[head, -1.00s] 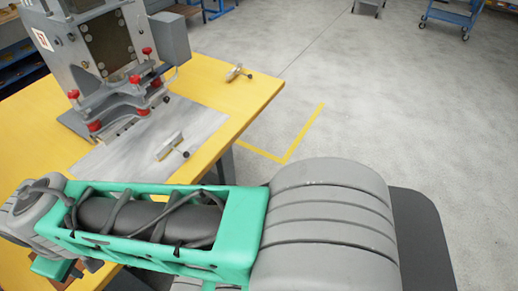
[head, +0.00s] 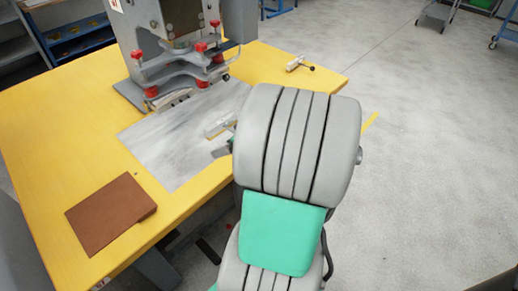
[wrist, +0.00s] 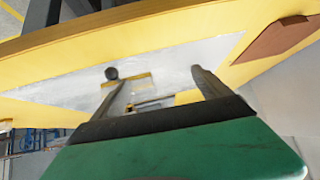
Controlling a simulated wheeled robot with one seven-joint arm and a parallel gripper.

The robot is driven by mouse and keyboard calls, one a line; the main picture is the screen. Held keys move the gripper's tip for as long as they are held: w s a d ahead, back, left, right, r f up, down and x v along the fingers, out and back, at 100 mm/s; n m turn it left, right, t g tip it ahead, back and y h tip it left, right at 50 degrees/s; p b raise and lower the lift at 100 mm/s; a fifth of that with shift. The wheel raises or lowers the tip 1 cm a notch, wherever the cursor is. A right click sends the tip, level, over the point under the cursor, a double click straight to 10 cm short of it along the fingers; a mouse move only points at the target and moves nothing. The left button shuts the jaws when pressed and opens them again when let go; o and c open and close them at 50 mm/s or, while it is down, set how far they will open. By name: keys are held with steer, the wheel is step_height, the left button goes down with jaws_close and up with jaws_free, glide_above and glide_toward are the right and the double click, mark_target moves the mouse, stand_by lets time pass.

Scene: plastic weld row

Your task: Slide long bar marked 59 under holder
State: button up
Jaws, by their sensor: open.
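A short pale bar-like piece (head: 220,126) with a yellow strip and a dark knob lies on the grey sheet (head: 165,150); no number is readable on it. A similar piece (head: 299,64) lies on the table's far right corner. The clamping holder (head: 185,68) with red knobs stands behind the sheet; a pale block shows under its near edge. In the wrist view my gripper (wrist: 155,84) is open, its fingers on either side of the nearer piece (wrist: 143,87). In the head view my arm hides most of the gripper. I cannot tell whether the fingers touch the piece.
A brown flat pad (head: 110,213) lies on the yellow table (head: 60,130) at the near left. The table's right edge runs close to my arm. Blue shelving (head: 75,35) stands behind, and trolleys stand at the far right. The left of the table is clear.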

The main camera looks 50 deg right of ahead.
mark_target(214, 130)
steer(key=s+d+t, duration=0.1)
steer(key=d, duration=0.1)
steer(key=s+d+f+h+b, duration=0.1)
steer(key=d, duration=0.2)
steer(key=s+d+m+t, duration=0.1)
steer(key=d, duration=0.2)
steer(key=shift+s+d+f+t, duration=0.1)
steer(key=shift+d+f+t, duration=0.1)
steer(key=shift+d+t, duration=0.1)
steer(key=b+x, duration=0.3)
steer(key=x, duration=0.6)
steer(key=shift+b, duration=0.4)
steer(key=shift+w+f, duration=0.15)
steer(key=shift+w, duration=0.3)
steer(key=shift+c, duration=0.4)
jaws_close()
steer(key=shift+w+a+b, duration=0.15)
steer(key=shift+w+b, duration=0.45)
steer(key=shift+w, duration=0.85)
steer(key=shift+w, duration=0.15)
